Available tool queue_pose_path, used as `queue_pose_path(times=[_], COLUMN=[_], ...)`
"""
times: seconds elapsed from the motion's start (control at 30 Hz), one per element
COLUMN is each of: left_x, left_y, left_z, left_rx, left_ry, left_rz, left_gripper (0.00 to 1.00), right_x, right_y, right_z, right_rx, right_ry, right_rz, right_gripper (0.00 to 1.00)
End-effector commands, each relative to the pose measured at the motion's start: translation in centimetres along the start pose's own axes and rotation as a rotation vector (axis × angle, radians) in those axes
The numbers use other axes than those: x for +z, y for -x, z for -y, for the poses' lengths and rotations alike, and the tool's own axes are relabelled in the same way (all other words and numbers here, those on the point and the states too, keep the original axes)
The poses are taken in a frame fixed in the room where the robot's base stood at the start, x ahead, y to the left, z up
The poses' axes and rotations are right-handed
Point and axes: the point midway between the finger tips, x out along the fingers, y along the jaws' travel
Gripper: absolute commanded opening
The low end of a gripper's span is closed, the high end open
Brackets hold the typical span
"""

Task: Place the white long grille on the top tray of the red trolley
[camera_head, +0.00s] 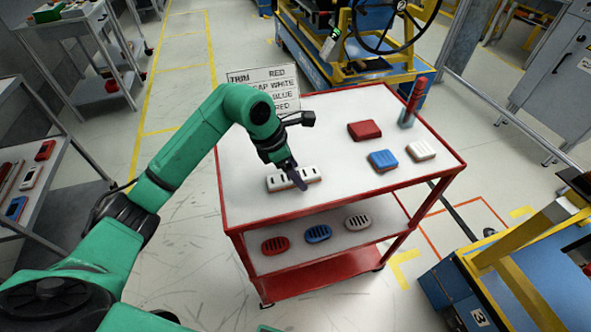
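The white long grille (312,175), with dark slots, is at the left part of the top tray (350,115) of the red trolley. It looks flat on the tray or very close to it. My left gripper (298,181) points down at the middle of the grille, and its dark fingers cover part of it. Whether the fingers are closed on the grille is too small to tell. My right gripper is not in view.
The lower shelf holds red, blue and white oval grilles (318,233).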

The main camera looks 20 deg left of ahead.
Motion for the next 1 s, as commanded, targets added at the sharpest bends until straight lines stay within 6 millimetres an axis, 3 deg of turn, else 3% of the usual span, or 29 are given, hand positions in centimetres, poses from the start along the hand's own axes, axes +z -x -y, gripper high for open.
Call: queue_pose_path(times=[0.13, 0.4, 0.5, 1.0], left_x=[0.0, 0.0, 0.0, 0.0], left_y=[2.4, 9.7, 11.3, 12.1], left_z=[-0.1, -0.1, -0.1, 0.0], left_rx=[0.005, 0.005, 0.004, 0.000], left_ry=[-0.002, -0.002, 0.000, 0.000], left_rz=[0.002, 0.003, 0.001, 0.001], left_gripper=[0.79, 0.79, 0.79, 0.79], right_x=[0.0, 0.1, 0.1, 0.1], right_y=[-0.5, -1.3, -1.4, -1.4], right_z=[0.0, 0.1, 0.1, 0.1], right_rx=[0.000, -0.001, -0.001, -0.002], right_ry=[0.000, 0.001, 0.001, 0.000], right_rz=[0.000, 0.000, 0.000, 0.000], right_gripper=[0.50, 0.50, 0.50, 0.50])
